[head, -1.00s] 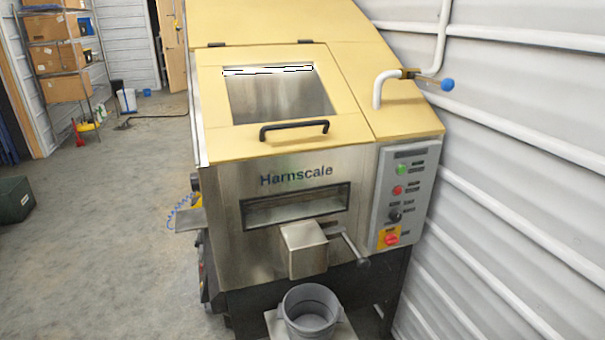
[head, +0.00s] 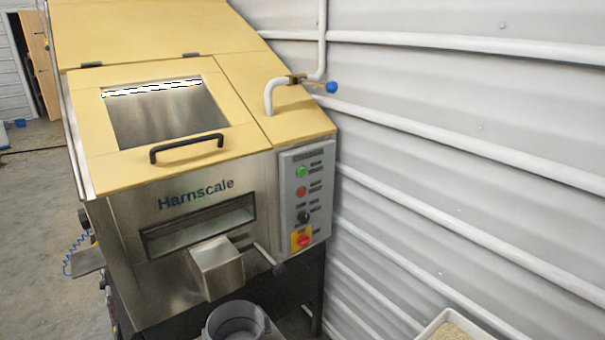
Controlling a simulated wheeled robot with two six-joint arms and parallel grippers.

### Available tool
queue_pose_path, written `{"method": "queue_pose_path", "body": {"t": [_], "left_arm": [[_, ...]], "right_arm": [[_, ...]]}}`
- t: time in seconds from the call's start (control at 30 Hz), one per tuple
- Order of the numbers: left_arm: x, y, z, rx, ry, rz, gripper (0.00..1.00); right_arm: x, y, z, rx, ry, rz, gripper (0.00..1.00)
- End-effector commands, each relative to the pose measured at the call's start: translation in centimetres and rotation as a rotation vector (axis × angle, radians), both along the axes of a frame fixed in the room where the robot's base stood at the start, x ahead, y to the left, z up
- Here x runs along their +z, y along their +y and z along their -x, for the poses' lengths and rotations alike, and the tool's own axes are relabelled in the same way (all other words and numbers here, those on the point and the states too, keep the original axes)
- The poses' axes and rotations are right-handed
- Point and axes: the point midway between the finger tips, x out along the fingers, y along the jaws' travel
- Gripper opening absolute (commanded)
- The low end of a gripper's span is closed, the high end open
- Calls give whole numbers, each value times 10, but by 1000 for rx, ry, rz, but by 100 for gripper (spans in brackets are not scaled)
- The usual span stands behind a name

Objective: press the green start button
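The green start button (head: 301,172) is the top button on the grey control panel (head: 288,218), on the right of the machine's front. A red button (head: 301,191) sits below it, then a black knob (head: 304,216), then a red switch on a yellow plate (head: 302,240). The panel is fixed to the yellow and steel hopper machine (head: 190,195) marked "Harnscale". Nothing covers the green button. Neither of my grippers is in the head view.
A white pipe with a blue-handled valve (head: 331,87) stands above the panel. A grey bucket (head: 236,322) is under the steel spout (head: 217,265). A ribbed white wall (head: 470,150) runs along the right. A pale tray of grainy material (head: 455,326) shows at the bottom right.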

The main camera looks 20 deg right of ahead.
Motion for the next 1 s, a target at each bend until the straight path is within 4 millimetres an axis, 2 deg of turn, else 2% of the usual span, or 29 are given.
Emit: {"method": "queue_pose_path", "body": {"t": [0.03,0.27,1.0], "left_arm": [[0,0,0,0,0,0,63],[0,1,0,0,0,-1,63],[0,1,-1,-1,-1,-1,63]], "right_arm": [[0,0,0,0,0,0,31],[0,-1,0,1,0,2,1],[0,-5,0,2,0,6,0]]}}
